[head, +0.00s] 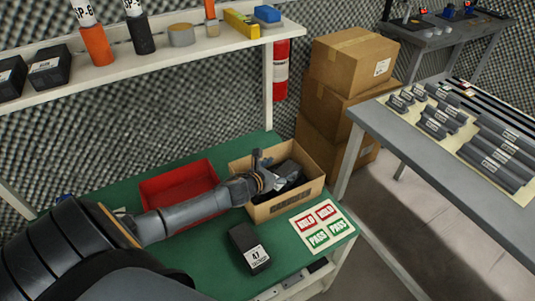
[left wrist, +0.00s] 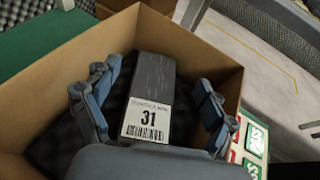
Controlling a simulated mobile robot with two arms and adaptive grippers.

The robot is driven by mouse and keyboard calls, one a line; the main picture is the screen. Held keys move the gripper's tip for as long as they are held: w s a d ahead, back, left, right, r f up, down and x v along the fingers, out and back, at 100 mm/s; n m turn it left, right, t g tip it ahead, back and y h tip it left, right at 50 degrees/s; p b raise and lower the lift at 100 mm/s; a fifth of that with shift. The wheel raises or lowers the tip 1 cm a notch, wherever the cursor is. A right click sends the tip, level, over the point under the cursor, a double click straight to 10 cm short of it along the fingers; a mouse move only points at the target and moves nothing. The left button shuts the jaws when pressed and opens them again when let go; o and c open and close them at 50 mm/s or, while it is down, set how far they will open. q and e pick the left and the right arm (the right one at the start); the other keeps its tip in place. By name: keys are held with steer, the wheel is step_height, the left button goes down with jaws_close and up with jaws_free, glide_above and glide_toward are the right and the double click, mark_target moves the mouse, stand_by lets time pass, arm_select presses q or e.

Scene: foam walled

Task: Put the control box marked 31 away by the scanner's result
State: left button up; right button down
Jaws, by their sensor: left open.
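The control box marked 31 (left wrist: 152,85) is dark grey with a white label and lies inside an open cardboard carton (left wrist: 75,68). In the head view the carton (head: 290,207) stands on the green bench, its contents partly hidden by my gripper. My left gripper (head: 268,168) reaches down into the carton. In the left wrist view its open fingers (left wrist: 153,88) stand on both sides of box 31, with gaps visible. No scanner reading is legible. My right gripper is not in view.
A dark box marked 47 (head: 249,249) lies on the green bench (head: 200,262) in front of the carton. A red tray (head: 180,187) sits left of it. A shelf (head: 190,48) hangs above. A grey table (head: 450,175) with several dark parts stands at right.

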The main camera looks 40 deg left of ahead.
arm_select(q)
steer(key=v, duration=1)
steer(key=shift+s, duration=0.1)
